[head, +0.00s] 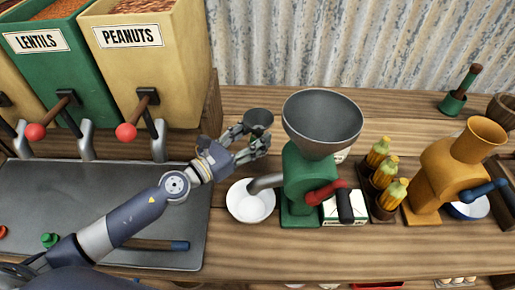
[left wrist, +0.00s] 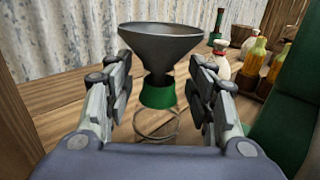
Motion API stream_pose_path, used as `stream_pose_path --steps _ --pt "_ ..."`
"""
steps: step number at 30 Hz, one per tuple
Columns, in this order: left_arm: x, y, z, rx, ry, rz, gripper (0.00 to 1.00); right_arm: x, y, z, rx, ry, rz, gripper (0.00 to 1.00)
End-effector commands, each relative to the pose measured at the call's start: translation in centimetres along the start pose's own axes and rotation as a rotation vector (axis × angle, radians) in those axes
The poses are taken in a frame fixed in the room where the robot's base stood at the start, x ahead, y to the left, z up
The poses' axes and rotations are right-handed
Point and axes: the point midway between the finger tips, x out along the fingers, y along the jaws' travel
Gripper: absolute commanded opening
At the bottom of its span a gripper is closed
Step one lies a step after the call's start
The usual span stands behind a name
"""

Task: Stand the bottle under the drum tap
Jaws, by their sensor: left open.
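No drum or drum tap can be made out in either view. Several bottles (head: 382,176) with yellow tops stand in a dark rack right of the green mill; they also show at the right of the left wrist view (left wrist: 256,60). I cannot tell which bottle is the task's. My left gripper (head: 252,141) is open beside a dark funnel (head: 258,117) on the counter. In the left wrist view, the funnel (left wrist: 160,48), with a green collar and a wire ring below, stands ahead between the open fingers (left wrist: 158,88). Nothing is gripped. My right gripper is not in view.
A green mill (head: 302,180) stands right of my left gripper, with a white bowl (head: 250,208) under its spout. An orange mill (head: 436,180) stands farther right. Lentil (head: 57,75) and peanut bins (head: 160,70) stand left above a grey tray (head: 130,215).

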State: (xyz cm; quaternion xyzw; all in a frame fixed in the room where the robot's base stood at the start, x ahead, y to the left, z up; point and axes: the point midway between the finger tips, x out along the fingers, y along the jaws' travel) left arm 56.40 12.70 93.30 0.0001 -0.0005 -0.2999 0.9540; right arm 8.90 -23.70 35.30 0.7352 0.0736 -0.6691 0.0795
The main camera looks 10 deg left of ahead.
Motion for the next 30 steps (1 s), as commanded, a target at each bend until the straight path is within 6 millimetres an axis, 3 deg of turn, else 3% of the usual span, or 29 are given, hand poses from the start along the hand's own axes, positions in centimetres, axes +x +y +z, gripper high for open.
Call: stream_pose_path --steps 4,12,19,30 --pt "1.6 0.0 0.2 0.001 0.0 0.0 0.5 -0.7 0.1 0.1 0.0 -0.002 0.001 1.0" --pt "1.9 -0.1 0.0 0.0 0.001 -0.001 0.5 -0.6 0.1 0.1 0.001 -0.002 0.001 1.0" --pt "1.8 0.0 0.0 0.0 0.001 -0.001 0.0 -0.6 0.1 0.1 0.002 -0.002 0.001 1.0" --pt "1.8 0.0 -0.1 0.0 0.004 -0.002 0.0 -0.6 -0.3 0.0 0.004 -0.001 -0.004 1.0"
